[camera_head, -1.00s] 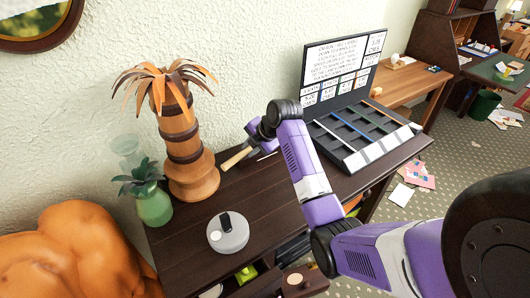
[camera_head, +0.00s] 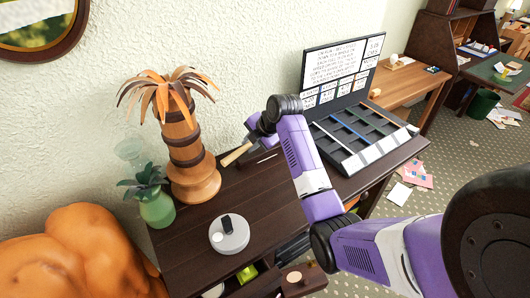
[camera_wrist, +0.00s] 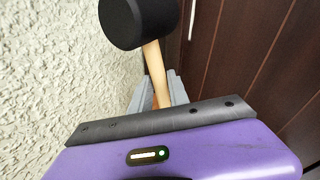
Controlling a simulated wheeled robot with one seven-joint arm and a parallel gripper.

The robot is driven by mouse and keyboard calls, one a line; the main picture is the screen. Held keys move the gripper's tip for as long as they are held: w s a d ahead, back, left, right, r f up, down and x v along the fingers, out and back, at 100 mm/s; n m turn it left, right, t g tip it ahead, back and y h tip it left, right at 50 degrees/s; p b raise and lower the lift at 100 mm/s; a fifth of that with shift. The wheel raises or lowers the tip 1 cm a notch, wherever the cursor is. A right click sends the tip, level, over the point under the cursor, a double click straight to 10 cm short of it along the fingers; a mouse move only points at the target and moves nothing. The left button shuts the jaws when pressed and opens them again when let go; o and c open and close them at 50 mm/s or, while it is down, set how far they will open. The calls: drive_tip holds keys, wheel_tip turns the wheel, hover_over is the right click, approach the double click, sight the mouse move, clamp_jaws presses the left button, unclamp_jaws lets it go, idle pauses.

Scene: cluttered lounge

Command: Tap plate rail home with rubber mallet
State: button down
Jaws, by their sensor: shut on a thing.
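The rubber mallet has a black round head (camera_wrist: 136,22) and a pale wooden handle. In the wrist view my gripper (camera_wrist: 158,86) is shut on the handle, with the head beyond the fingertips. In the head view my gripper is partly hidden by my arm; the handle's end (camera_head: 236,155) sticks out to the left, over the back of the dark dresser, near the wall. A thin white strip (camera_head: 266,158) shows just right of the handle; I cannot tell whether it is the plate rail. No other part is clearly a plate rail.
The dark dresser (camera_head: 190,258) holds a palm-shaped ornament (camera_head: 182,138), a green vase (camera_head: 157,209), a round grey device (camera_head: 230,236) and a compartment tray (camera_head: 360,131) with an upright sign board (camera_head: 340,68). The rough wall (camera_wrist: 60,80) is close in the wrist view.

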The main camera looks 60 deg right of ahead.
drive_tip(key=shift+r+p, duration=1.75)
drive_tip(key=shift+r, duration=0.75)
drive_tip(key=shift+f, duration=0.1)
